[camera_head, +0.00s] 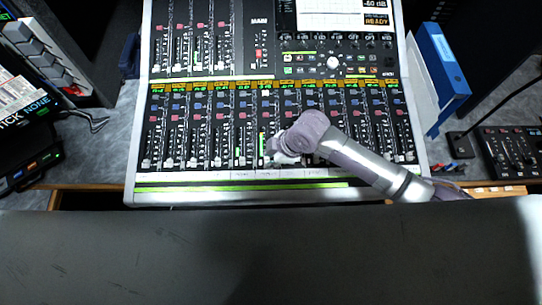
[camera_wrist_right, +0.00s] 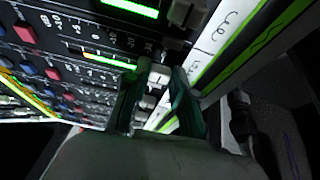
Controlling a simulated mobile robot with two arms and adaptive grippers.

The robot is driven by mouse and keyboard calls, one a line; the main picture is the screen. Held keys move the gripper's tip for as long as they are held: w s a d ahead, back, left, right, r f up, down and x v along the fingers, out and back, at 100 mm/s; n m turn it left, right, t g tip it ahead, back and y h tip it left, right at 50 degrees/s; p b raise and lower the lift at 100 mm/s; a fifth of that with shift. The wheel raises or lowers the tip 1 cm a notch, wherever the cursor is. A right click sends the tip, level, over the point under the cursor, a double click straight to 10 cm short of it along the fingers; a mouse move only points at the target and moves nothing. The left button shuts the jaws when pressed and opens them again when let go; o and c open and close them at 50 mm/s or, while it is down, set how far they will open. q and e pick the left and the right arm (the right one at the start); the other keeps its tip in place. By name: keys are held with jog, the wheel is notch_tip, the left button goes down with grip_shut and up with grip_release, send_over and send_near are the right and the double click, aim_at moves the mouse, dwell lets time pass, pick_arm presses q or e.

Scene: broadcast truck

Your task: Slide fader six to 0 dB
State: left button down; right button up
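The mixing console (camera_head: 130,192) fills the middle of the head view, with a lower row of channel faders. Several light fader caps (camera_head: 191,162) sit near the bottom of their slots. The sixth strip from the left has a lit green meter (camera_head: 263,143); my right gripper hides its fader cap or the area next to it. My right gripper (camera_head: 276,152) is low over the fader row. In the right wrist view its two dark green fingers (camera_wrist_right: 160,82) are apart, with a pale cap (camera_wrist_right: 159,75) between the tips. Contact is unclear. My left gripper is not in view.
A blue binder (camera_head: 441,65) stands right of the console, and a small black control box (camera_head: 510,150) lies farther right. A button panel (camera_head: 45,45) and a black device (camera_head: 25,155) are at the left. A dark padded surface (camera_head: 200,255) fills the front.

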aim_at(265, 138)
grip_shut()
jog(key=w, duration=0.2)
jog(key=w+b, duration=0.1)
jog(key=w, duration=0.2)
jog(key=w+r, duration=0.1)
jog(key=w, duration=0.1)
jog(key=shift+w, duration=0.15)
jog(key=o, duration=0.7)
grip_release()
jog(key=shift+r, duration=0.1)
